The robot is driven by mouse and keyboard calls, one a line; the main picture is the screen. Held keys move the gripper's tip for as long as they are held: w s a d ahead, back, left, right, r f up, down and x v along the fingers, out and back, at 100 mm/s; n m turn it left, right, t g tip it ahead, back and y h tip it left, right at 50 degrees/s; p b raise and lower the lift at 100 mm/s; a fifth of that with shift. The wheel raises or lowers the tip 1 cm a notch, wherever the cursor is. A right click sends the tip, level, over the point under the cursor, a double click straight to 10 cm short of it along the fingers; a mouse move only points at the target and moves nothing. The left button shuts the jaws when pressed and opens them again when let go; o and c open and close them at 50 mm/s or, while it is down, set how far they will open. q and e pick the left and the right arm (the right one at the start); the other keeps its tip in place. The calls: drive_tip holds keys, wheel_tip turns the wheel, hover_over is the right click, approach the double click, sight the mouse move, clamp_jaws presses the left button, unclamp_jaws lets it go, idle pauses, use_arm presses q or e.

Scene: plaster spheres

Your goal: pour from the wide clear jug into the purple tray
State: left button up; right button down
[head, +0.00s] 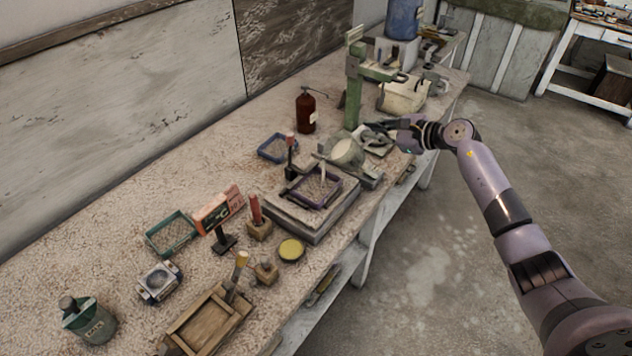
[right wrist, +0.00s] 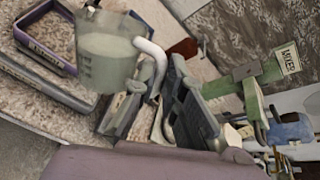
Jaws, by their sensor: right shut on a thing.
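The wide clear jug (head: 345,153) holds pale contents and is tilted beside the purple tray, with its mouth towards it. My right gripper (head: 368,130) is shut on the jug's handle side, to its upper right. In the right wrist view the jug (right wrist: 108,48) shows its pale handle at the gripper fingers (right wrist: 168,88). The purple tray (head: 318,188) lies on a raised grey slab at lower left of the jug. A short pale streak (head: 323,173) shows between jug and tray; I cannot tell if it is flowing material. My left gripper is not in view.
A blue tray (head: 272,148) and a brown bottle (head: 306,112) stand behind. A green post (head: 354,90) rises near my right gripper. Several small items crowd the near bench.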

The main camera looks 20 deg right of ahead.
drive_tip(key=shift+r, duration=0.25)
idle(0.3)
drive_tip(key=shift+a+r, duration=0.2)
drive_tip(key=shift+p, duration=0.35)
drive_tip(key=shift+a+r+n+h, duration=0.15)
drive_tip(key=shift+r+n+h, duration=0.1)
drive_tip(key=shift+n+h, duration=0.05)
drive_tip(key=shift+p, duration=0.3)
idle(0.4)
drive_tip(key=shift+a+r, duration=0.2)
drive_tip(key=shift+r, duration=0.05)
drive_tip(key=shift+r+h+p, duration=0.1)
drive_tip(key=shift+h+p, duration=0.2)
drive_tip(key=shift+p, duration=0.1)
drive_tip(key=shift+a+r+n, duration=0.15)
drive_tip(key=shift+n, duration=0.15)
drive_tip(key=shift+p, duration=0.3)
idle(0.3)
